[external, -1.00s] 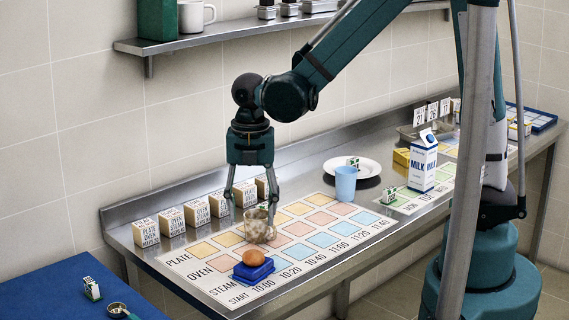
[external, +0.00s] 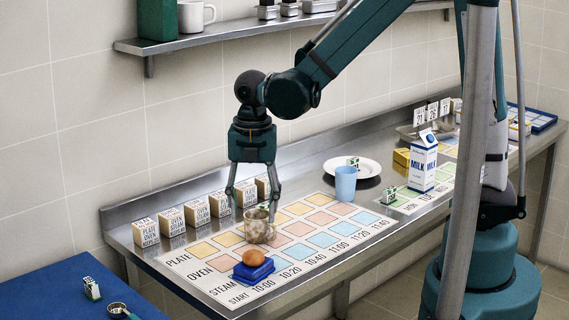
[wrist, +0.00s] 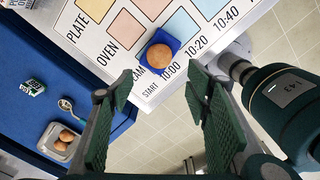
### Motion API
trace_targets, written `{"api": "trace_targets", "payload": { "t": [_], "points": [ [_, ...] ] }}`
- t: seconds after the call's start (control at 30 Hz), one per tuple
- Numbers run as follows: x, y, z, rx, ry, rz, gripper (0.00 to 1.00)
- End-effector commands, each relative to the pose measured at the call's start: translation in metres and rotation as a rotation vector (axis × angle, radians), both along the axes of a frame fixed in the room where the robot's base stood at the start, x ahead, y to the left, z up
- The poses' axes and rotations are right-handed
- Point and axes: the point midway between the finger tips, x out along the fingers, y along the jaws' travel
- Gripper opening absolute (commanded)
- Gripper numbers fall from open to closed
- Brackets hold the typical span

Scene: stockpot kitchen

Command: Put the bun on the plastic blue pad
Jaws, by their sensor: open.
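A round brown bun (external: 253,258) rests on the plastic blue pad (external: 252,271), at the near end of the printed chart. In the wrist view the bun (wrist: 159,57) sits on the blue pad (wrist: 172,42), just beyond and between my fingertips. My gripper (external: 254,210) points down, open and empty, above the bun with a clear gap. It also shows in the wrist view (wrist: 160,72), with the two fingers wide apart. In the external view the fingers overlap a speckled mug (external: 258,228) behind.
The white chart (external: 350,240) with coloured squares covers the near counter. A blue cup (external: 346,184), white plate (external: 368,167) and milk carton (external: 423,163) stand farther along. Several labelled boxes (external: 171,221) line the back. A blue table (external: 50,295) is at lower left.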

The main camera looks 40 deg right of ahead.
Motion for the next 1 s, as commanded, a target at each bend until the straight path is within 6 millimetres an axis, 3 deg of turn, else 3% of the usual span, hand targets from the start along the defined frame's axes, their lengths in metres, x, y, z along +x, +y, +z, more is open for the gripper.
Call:
{"api": "trace_targets", "payload": {
  "t": [0.27, 1.0],
  "points": [
    [-0.003, -0.025, 0.025, 0.028, -0.050, -0.216, 0.48],
    [-0.033, -0.118, 0.107, 0.222, -0.217, -1.097, 0.48]
  ]
}}
